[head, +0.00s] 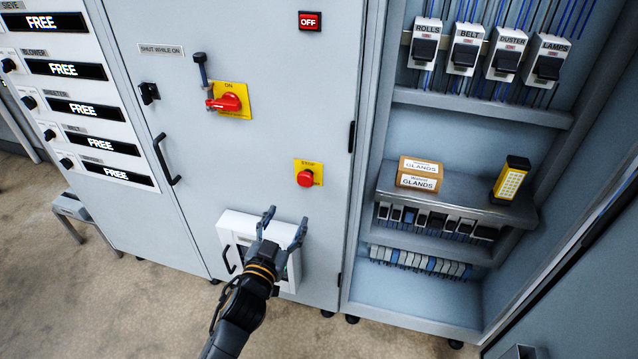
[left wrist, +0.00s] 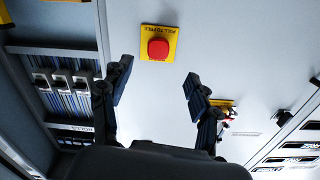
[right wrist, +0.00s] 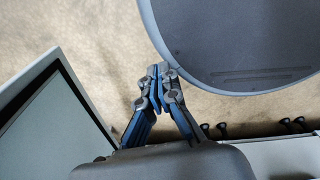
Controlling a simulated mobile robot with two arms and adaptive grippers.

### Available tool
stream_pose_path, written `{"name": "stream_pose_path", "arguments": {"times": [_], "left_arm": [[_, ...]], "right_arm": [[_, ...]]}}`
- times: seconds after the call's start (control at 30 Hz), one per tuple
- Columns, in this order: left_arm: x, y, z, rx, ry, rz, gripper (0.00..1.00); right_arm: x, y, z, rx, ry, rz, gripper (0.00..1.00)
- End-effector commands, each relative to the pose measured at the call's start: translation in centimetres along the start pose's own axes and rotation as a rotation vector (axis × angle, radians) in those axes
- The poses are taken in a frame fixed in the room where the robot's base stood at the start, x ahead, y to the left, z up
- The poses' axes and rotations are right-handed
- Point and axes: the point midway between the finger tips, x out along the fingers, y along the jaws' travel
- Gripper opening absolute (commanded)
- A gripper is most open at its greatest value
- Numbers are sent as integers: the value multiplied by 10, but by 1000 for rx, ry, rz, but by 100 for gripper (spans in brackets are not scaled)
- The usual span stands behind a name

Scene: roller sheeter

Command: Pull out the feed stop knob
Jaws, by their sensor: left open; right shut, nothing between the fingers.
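The feed stop knob (head: 305,178) is a red mushroom button on a yellow plate on the grey cabinet door. In the left wrist view the red knob (left wrist: 158,49) lies just beyond the fingertips, roughly centred between them. My left gripper (head: 284,221) is open and empty, below and slightly left of the knob in the head view. Its two fingers also show spread in the left wrist view (left wrist: 160,72). My right gripper (right wrist: 160,73) is shut and empty above the floor, away from the knob; it is not in the head view.
A red rotary handle (head: 228,102) on a yellow plate sits higher on the door (head: 270,60). A white box (head: 232,228) is on the door behind my left gripper. A door handle (head: 166,160) stands out at left. An open cabinet with shelves (head: 460,185) is at right.

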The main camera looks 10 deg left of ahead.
Motion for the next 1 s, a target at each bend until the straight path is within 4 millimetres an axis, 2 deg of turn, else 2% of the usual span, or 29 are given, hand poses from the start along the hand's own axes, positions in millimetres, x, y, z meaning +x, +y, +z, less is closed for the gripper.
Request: {"name": "stream_pose_path", "arguments": {"times": [0.1, 0.27, 0.7, 0.83, 1.0], "left_arm": [[5, -3, -11, 0, 23, -6, 62], [26, -3, -13, 2, 23, -6, 62], [112, -3, -13, 0, 21, -5, 62], [127, -3, -12, 0, 20, -6, 62], [137, -3, -12, 0, 19, -5, 62]], "right_arm": [[0, 1, 0, -1, 1, 1, 0], [-4, 6, -1, -3, 1, 7, 0], [-9, 11, -3, -5, 4, 13, 0], [-9, 11, -3, -5, 4, 13, 0], [-8, 10, -3, -4, 4, 11, 0]]}}
